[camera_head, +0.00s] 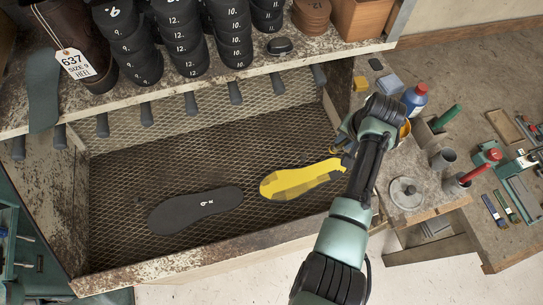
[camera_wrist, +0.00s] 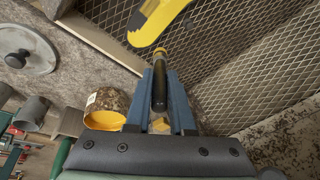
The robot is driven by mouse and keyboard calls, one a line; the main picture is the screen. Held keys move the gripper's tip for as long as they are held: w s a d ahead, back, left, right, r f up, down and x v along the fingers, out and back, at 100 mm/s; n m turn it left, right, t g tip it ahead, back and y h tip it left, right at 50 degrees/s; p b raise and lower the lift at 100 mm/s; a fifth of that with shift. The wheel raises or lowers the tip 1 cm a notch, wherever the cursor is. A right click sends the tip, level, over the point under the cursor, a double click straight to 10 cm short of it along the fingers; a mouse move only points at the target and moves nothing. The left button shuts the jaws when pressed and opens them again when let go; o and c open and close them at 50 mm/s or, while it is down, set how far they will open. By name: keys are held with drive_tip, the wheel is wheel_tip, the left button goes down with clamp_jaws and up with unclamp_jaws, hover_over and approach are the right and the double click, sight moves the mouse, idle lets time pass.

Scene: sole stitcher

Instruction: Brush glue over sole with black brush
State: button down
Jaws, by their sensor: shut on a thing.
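My gripper (camera_wrist: 160,82) is shut on a slim black brush (camera_wrist: 159,92), which stands between the two blue fingers. In the head view my gripper (camera_head: 346,143) is at the right end of the mesh bed, and the brush is hard to make out there. A sole coated mostly in yellow (camera_head: 297,180) lies on the mesh just left of my gripper, with uneven yellow patches on it. In the wrist view this sole (camera_wrist: 157,18) is ahead of the fingers and shows a dark strip along its edge. Whether the brush touches it is unclear.
A bare black sole (camera_head: 190,210) marked 9 lies on the mesh (camera_head: 120,190) to the left. A can with yellow inside (camera_wrist: 104,118) stands beside my gripper. A round grey lid (camera_head: 406,193) and tools crowd the right bench.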

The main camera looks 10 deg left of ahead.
drive_tip(key=shift+r+p, duration=0.7)
drive_tip(key=shift+r, duration=0.45)
drive_tip(key=shift+f, duration=0.1)
drive_tip(key=shift+f+g+y+b, duration=0.15)
drive_tip(key=shift+g+y+b, duration=0.35)
drive_tip(key=shift+b, duration=0.65)
drive_tip(key=shift+d+y+b, duration=0.1)
drive_tip(key=shift+y+b, duration=0.2)
drive_tip(key=shift+b, duration=0.1)
drive_tip(key=shift+r+g, duration=0.2)
drive_tip(key=shift+g, duration=0.1)
